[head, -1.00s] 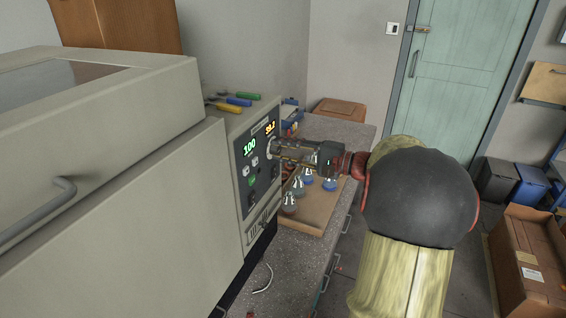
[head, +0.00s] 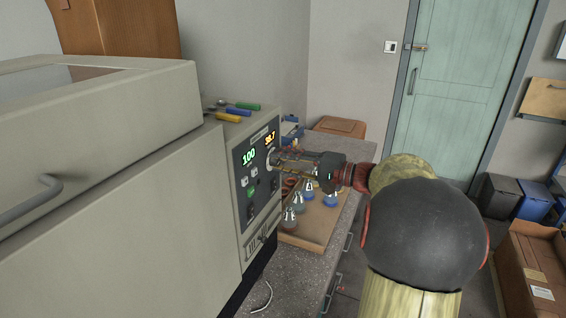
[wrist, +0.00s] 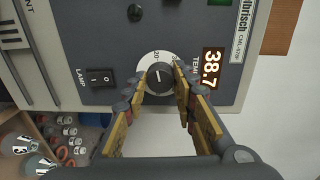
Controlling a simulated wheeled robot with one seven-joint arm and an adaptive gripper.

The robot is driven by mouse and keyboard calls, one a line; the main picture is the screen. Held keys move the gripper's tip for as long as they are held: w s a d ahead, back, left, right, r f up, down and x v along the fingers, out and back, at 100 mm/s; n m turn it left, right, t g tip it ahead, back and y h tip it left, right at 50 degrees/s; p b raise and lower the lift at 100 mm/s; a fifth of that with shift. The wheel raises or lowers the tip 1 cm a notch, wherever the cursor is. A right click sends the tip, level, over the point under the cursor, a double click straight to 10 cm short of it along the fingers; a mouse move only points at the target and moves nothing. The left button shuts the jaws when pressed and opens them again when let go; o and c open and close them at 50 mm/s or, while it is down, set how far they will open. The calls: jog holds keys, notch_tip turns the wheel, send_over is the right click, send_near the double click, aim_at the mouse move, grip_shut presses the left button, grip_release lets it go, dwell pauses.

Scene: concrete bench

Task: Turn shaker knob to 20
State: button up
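The shaker's control panel (head: 256,175) is a dark plate on the front of a large beige machine. Its round knob (wrist: 160,73) has a dark cap on a white dial with a "20" mark visible in the wrist view. An orange display (wrist: 211,68) beside the knob, labelled with a partly covered "TEM", reads 38.7. A green display (head: 249,156) in the head view reads 100. In the head view my gripper (head: 278,160) reaches the panel's upper right, hiding most of the knob.
A lamp switch (wrist: 101,78) sits beside the dial. Flasks (head: 309,190) stand on a wooden board (head: 303,231) on the bench under my arm. Screwdrivers (head: 238,111) lie on the machine's top. A cable (head: 262,297) lies on the bench.

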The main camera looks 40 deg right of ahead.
jog(key=o, duration=0.4)
jog(key=v, duration=1.2)
dwell(0.5)
